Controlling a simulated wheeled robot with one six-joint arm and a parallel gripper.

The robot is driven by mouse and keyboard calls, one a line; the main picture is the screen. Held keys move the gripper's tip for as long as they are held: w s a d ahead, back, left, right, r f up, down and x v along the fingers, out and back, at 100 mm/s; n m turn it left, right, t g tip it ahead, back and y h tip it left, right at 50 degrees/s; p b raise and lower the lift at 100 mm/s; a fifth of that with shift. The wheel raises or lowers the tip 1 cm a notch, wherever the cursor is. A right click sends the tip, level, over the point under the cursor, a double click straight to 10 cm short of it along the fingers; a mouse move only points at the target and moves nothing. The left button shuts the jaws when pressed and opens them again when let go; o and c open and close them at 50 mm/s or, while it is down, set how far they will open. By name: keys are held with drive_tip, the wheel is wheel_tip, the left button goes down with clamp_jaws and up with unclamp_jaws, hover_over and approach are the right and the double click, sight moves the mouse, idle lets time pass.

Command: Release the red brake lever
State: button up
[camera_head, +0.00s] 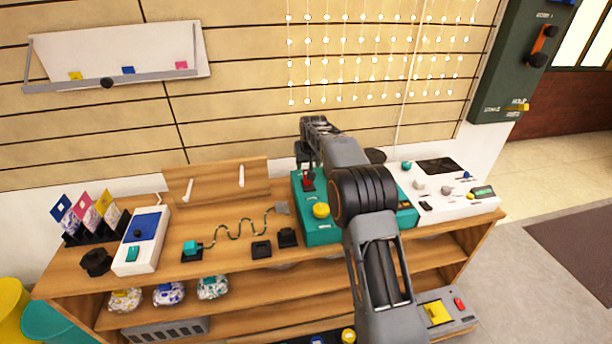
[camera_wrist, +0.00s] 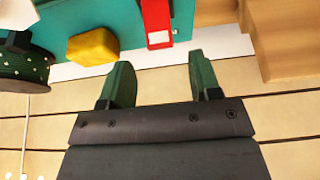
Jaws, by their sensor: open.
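A red lever (camera_head: 308,184) stands on the teal box (camera_head: 322,233) on the wooden bench, near a yellow knob (camera_head: 320,210). In the wrist view, the red lever (camera_wrist: 157,22) is a flat upright-looking strip on the teal face, beside the yellow knob (camera_wrist: 93,46). My gripper (camera_wrist: 162,78) is open with nothing between its two dark green fingers. The lever lies ahead of the fingers, roughly in line with the gap, and looks apart from them. In the head view my gripper (camera_head: 306,163) is just above and behind the lever; its fingertips are hard to make out there.
A dotted dark spool (camera_wrist: 22,75) sits beside the teal box. A white control console (camera_head: 450,200) is to the right, and a wooden stand (camera_head: 216,183) to the left. A dark wall panel (camera_head: 515,60) carries an orange-red handle (camera_head: 543,46). Strung lights (camera_head: 375,55) hang behind.

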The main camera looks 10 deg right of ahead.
drive_tip(key=x, duration=0.7)
drive_tip(key=shift+b, duration=0.3)
